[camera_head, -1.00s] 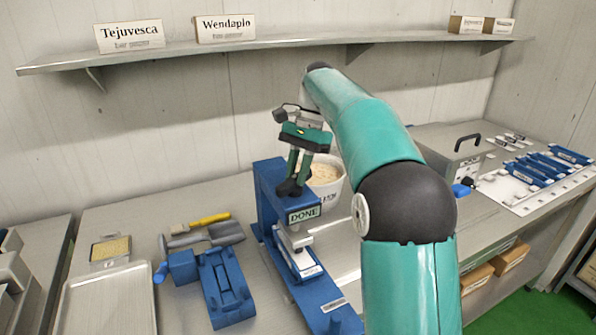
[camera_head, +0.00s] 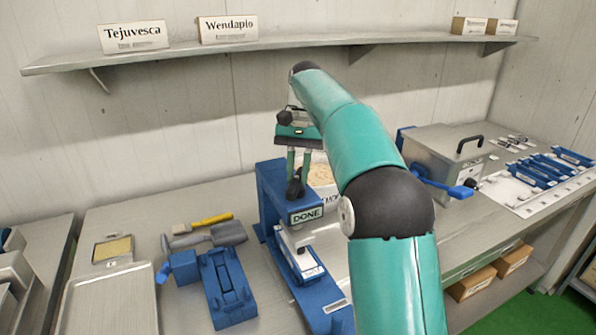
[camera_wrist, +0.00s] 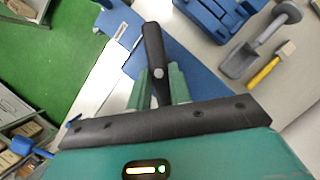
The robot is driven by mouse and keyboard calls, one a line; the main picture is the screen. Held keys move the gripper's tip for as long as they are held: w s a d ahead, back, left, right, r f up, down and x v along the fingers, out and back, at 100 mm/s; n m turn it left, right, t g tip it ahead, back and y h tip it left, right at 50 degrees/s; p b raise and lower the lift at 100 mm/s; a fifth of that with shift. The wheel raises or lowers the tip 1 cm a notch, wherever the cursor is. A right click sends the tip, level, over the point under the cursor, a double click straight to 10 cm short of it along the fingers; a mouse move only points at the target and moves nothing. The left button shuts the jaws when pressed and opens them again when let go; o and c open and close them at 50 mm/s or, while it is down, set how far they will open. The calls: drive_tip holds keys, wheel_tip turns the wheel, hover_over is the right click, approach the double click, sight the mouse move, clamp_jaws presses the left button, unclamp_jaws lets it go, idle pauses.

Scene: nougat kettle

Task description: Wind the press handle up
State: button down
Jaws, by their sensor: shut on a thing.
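The blue press (camera_head: 273,205) stands on the bench in the head view, with a "DONE" plate (camera_head: 306,215) on its front. Its black handle (camera_head: 294,188) is at the top of the press. My gripper (camera_head: 298,176) reaches down from above, and its green fingers are shut on the handle. In the wrist view the handle (camera_wrist: 152,42) passes between the two fingers (camera_wrist: 160,78) and sticks out beyond them. A white block (camera_head: 294,241) sits beneath the press head. My gripper and arm partly hide the press top and the bowl behind.
A pale-filled bowl (camera_head: 322,176) stands just behind the press. A blue fixture (camera_head: 222,285), a grey scoop (camera_head: 228,233) and a yellow-handled tool (camera_head: 212,218) lie left. A metal box (camera_head: 440,150) with a blue lever stands right. A shelf (camera_head: 270,45) runs above.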

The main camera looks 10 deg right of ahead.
drive_tip(key=shift+f, duration=0.15)
drive_tip(key=c, duration=1.3)
unclamp_jaws()
